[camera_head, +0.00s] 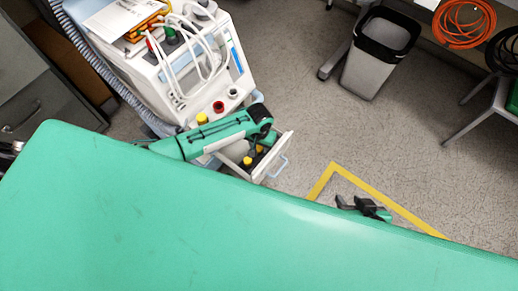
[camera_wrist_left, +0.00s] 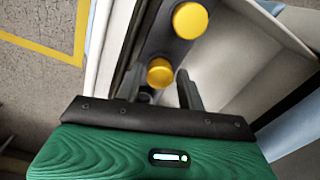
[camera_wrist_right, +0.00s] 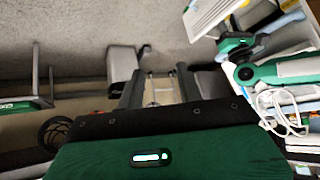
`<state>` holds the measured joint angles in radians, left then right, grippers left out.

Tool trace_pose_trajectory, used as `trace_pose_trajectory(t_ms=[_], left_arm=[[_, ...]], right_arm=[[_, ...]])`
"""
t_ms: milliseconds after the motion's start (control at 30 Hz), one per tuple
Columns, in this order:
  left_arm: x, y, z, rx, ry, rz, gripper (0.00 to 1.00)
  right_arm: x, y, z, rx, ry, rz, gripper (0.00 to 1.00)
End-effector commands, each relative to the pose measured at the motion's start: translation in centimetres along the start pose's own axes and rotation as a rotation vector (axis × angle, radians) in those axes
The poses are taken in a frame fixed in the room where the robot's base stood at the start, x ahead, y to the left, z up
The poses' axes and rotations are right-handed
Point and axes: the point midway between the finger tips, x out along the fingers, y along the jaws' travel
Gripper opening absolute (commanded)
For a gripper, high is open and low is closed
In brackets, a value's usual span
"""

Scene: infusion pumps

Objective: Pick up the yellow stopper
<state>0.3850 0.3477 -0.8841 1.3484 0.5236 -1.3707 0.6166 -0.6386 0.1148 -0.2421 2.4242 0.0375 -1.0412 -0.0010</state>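Two yellow stoppers lie in the open white drawer. In the left wrist view, the nearer stopper (camera_wrist_left: 160,72) sits between the fingertips of my left gripper (camera_wrist_left: 160,82), and the farther stopper (camera_wrist_left: 190,20) is beyond them. In the head view the stoppers show as small yellow caps (camera_head: 247,161) (camera_head: 259,148) beside my left gripper (camera_head: 253,154), which points down into the drawer. Its fingers are apart; contact with the stopper cannot be told. My right gripper (camera_head: 360,204) is open and empty over the floor, past the green surface.
The drawer (camera_head: 275,160) has a pale blue handle and extends from a white medical cart (camera_head: 150,75) with cables, red knobs and a yellow cap (camera_head: 202,118). A large green surface (camera_head: 200,230) fills the foreground. A waste bin (camera_head: 375,65) stands at the back; floor around the yellow tape is clear.

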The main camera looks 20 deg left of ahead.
Motion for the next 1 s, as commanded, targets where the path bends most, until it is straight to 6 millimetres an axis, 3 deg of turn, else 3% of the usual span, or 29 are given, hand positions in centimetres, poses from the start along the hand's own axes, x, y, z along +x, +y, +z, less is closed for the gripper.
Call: trace_pose_trajectory(t_ms=[133, 333, 367, 767, 1000], left_arm=[[0.0, 0.0, 0.0, 0.000, 0.000, 0.000, 0.39], [0.0, 0.0, 0.0, 0.000, 0.000, 0.000, 0.02], [0.0, 0.0, 0.0, 0.000, 0.000, 0.000, 0.00], [-0.3, 0.0, 0.0, 0.000, -0.001, 0.000, 0.00], [-2.1, 0.0, 0.0, 0.001, 0.001, 0.001, 0.00]], right_arm=[[0.0, 0.0, 0.0, 0.000, 0.000, 0.000, 0.36], [0.0, 0.0, 0.0, 0.000, -0.001, 0.000, 0.36], [0.0, 0.0, 0.0, 0.000, -0.002, 0.000, 0.36], [-0.1, 0.0, 0.1, 0.000, -0.007, 0.000, 0.36], [-1.1, 1.1, 0.1, 0.005, -0.069, 0.028, 0.36]])
